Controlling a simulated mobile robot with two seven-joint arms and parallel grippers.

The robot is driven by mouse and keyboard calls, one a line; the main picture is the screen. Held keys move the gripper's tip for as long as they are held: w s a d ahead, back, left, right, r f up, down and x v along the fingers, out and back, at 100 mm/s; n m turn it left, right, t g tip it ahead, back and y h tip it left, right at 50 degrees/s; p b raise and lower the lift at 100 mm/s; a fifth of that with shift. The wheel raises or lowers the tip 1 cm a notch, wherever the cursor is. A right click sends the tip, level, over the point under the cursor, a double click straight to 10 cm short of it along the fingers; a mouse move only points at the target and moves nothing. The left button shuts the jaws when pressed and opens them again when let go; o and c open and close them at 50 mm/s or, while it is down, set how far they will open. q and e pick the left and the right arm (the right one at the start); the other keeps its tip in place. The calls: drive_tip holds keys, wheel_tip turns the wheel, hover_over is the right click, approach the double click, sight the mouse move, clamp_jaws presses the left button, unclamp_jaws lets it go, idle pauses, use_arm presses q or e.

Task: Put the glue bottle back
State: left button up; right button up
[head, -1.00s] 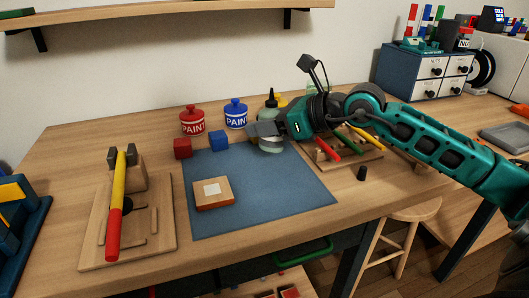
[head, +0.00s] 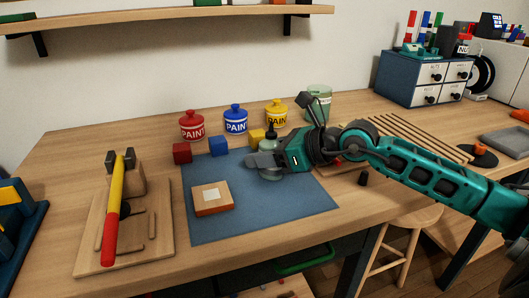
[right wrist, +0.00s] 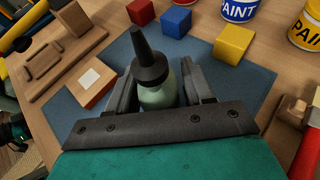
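The glue bottle is pale green with a black pointed nozzle (head: 269,132). It stands upright between the fingers of my right gripper (head: 263,164), over the right part of the blue mat (head: 240,220). In the right wrist view the fingers lie on both sides of the bottle's body (right wrist: 157,98), close against it, below its black collar. The lower part of the bottle is mostly hidden by the gripper. I cannot tell whether its base touches the mat. My left gripper is not in view.
Red (head: 192,126), blue (head: 235,120) and yellow (head: 276,113) paint pots stand behind the mat, with matching small blocks before them. A wooden block (head: 213,209) lies on the mat. A greenish jar (head: 319,102) stands behind my right arm. The mat's front is clear.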

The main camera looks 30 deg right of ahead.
drive_tip(key=shift+o, duration=1.1)
drive_tip(key=shift+r, duration=0.15)
drive_tip(key=shift+v, duration=1.05)
drive_tip(key=shift+p+v, duration=0.4)
drive_tip(key=shift+v, duration=1.6)
drive_tip(key=p+v, duration=0.1)
drive_tip(key=v, duration=0.5)
